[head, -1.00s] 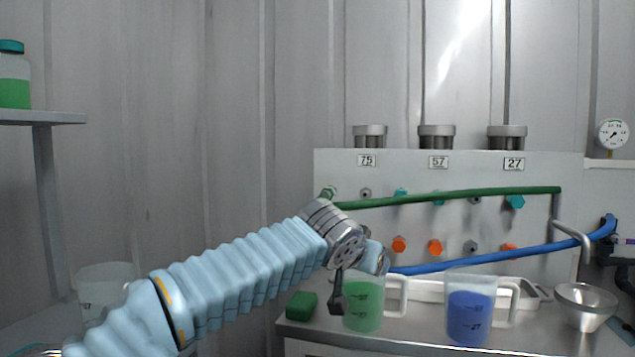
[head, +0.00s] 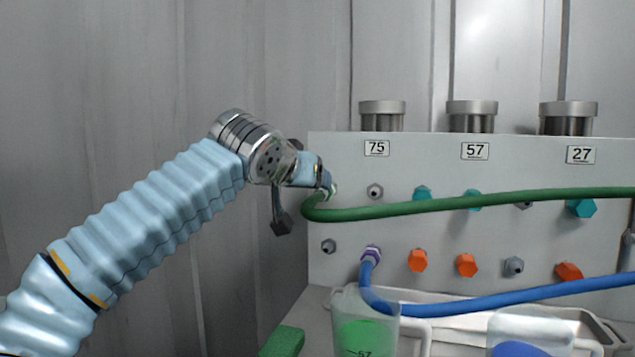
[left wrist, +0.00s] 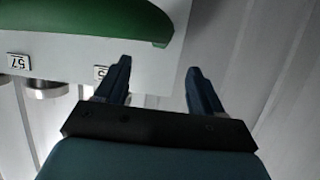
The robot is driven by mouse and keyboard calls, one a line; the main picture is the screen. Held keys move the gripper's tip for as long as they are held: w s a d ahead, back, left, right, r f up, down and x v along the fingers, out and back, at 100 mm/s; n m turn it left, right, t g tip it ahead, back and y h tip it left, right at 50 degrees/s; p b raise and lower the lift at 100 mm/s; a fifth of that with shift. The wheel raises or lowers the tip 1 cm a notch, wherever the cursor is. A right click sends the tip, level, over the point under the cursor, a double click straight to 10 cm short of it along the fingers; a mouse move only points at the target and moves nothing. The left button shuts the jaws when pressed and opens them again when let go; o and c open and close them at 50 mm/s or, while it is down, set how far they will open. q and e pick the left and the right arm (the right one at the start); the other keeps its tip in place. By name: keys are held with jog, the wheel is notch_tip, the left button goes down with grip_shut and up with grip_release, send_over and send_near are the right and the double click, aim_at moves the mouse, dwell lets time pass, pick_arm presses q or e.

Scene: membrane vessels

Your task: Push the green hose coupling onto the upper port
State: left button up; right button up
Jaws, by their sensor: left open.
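The green hose (head: 410,209) runs across the front of the grey panel, and its left end bends up to a pale green coupling (head: 332,191) at the panel's upper left. My left gripper (head: 326,181) is right at this coupling in the head view and partly covers it. I cannot tell whether they touch, and the upper port behind is hidden. I cannot tell how far the coupling sits on it. In the left wrist view my left gripper (left wrist: 160,72) is open, with nothing seen between its fingers. The hose (left wrist: 90,18) looms beside them. My right gripper is out of view.
The blue hose (head: 450,309) ends in a purple coupling (head: 371,254) on a lower port. Grey, teal and orange fittings line the panel (head: 340,160). A jug with green liquid (head: 363,335) and a green block (head: 283,342) stand below. The wall side at left is free.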

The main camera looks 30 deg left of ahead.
aim_at(319, 198)
pick_arm(q)
jog(key=p+x, duration=0.5)
jog(key=x, duration=0.7)
jog(key=shift+r, duration=0.1)
jog(key=shift+w+f, duration=0.3)
jog(key=shift+w, duration=0.1)
jog(key=shift+c, duration=0.3)
grip_shut()
jog(key=shift+f, duration=0.1)
jog(key=shift+s+d+b, duration=0.15)
jog(key=shift+s+b, duration=0.5)
jog(key=shift+b, duration=0.3)
jog(key=shift+s+d+b, duration=0.15)
jog(key=shift+s+b, duration=0.5)
jog(key=shift+b, duration=0.25)
jog(key=shift+s+d+b, duration=0.3)
jog(key=shift+s+b, duration=0.7)
jog(key=shift+b, duration=0.3)
jog(key=shift+s+b, duration=0.3)
jog(key=shift+s, duration=0.05)
